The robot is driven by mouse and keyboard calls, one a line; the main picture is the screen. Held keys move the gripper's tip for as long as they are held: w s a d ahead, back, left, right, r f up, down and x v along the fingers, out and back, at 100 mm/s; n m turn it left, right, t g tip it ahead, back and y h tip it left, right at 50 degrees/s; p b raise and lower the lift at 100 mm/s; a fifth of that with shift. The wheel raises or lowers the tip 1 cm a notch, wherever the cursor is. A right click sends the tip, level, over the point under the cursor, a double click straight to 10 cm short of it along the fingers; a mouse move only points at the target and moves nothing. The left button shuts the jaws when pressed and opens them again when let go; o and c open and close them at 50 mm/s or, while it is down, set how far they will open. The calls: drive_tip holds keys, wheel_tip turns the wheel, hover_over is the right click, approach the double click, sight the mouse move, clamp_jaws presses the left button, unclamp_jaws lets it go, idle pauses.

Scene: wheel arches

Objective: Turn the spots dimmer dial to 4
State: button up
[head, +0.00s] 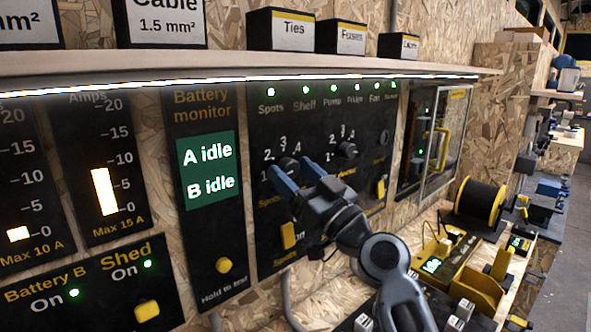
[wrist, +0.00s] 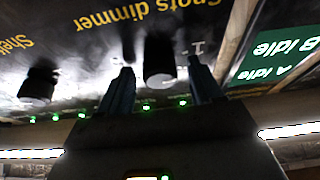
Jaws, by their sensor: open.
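The spots dimmer dial (head: 289,164) is a black knob on the dark panel, with the marks 1 to 4 around it in the head view. In the wrist view, which is upside down, the dial (wrist: 158,62) sits between my fingertips under the "Spots dimmer" lettering. My gripper (head: 298,174) is open, its two blue fingers reaching to the panel beside the dial. In the wrist view my gripper (wrist: 160,66) shows a gap on each side of the knob. I cannot read the dial's setting, and its lower part is hidden in the head view.
A second dial (head: 347,150), for the shelf, stands to the right. A yellow spots switch (head: 290,235) is below. A shelf (head: 250,65) with labelled boxes overhangs the panel. A bench with a black cable spool (head: 480,203) is at the right.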

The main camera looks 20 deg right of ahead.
drive_tip(key=shift+c, duration=0.4)
drive_tip(key=c, duration=1)
